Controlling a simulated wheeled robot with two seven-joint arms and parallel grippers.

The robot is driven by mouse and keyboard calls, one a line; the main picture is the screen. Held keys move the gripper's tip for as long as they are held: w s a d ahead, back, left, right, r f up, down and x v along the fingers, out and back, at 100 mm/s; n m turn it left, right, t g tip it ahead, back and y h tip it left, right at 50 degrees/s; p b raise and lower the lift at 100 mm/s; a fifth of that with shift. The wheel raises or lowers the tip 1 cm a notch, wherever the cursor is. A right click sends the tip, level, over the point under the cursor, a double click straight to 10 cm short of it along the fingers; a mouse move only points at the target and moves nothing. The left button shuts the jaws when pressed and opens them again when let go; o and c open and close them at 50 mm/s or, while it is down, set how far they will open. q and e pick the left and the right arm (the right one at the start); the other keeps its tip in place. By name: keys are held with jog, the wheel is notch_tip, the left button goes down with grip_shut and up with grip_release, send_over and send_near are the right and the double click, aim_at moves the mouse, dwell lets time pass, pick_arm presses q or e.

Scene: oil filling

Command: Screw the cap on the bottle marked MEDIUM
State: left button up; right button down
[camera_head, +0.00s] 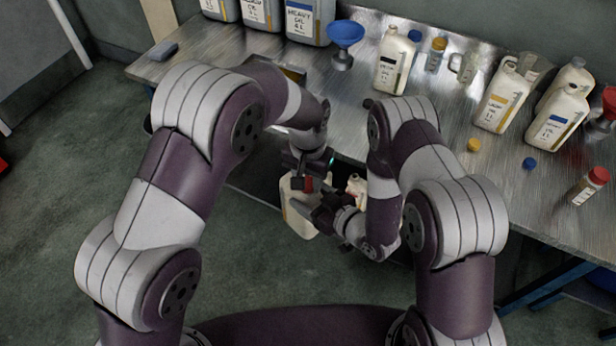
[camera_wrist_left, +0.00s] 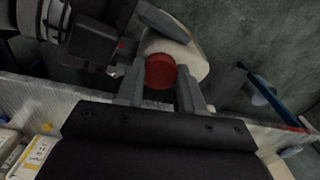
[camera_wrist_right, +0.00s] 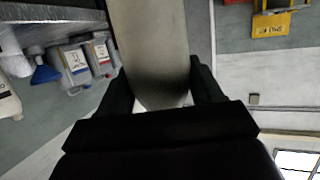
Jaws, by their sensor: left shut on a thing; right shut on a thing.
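A cream bottle (camera_head: 297,218) is held in the air in front of the bench. It fills the middle of the right wrist view (camera_wrist_right: 150,45), and its label is hidden. My right gripper (camera_head: 326,212) is shut on the bottle. My left gripper (camera_head: 304,184) is above it, shut on a red cap (camera_wrist_left: 160,71). In the left wrist view the cap lies in line with the bottle's top (camera_wrist_left: 182,52). I cannot tell whether the cap touches the neck or how far it is threaded.
The metal bench (camera_head: 440,185) behind holds a bottle with a dark label (camera_head: 393,62), a bottle with a yellow label (camera_head: 500,97) and one with a blue label (camera_head: 556,118). Loose yellow (camera_head: 474,145) and blue (camera_head: 530,163) caps and a blue funnel (camera_head: 345,34) also stand there.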

pick_arm(q)
jog(key=o, duration=1.2)
jog(key=shift+o, duration=0.2)
jog(key=shift+r, duration=0.15)
notch_tip(320, 180, up, 7)
jog(key=shift+r, duration=0.15)
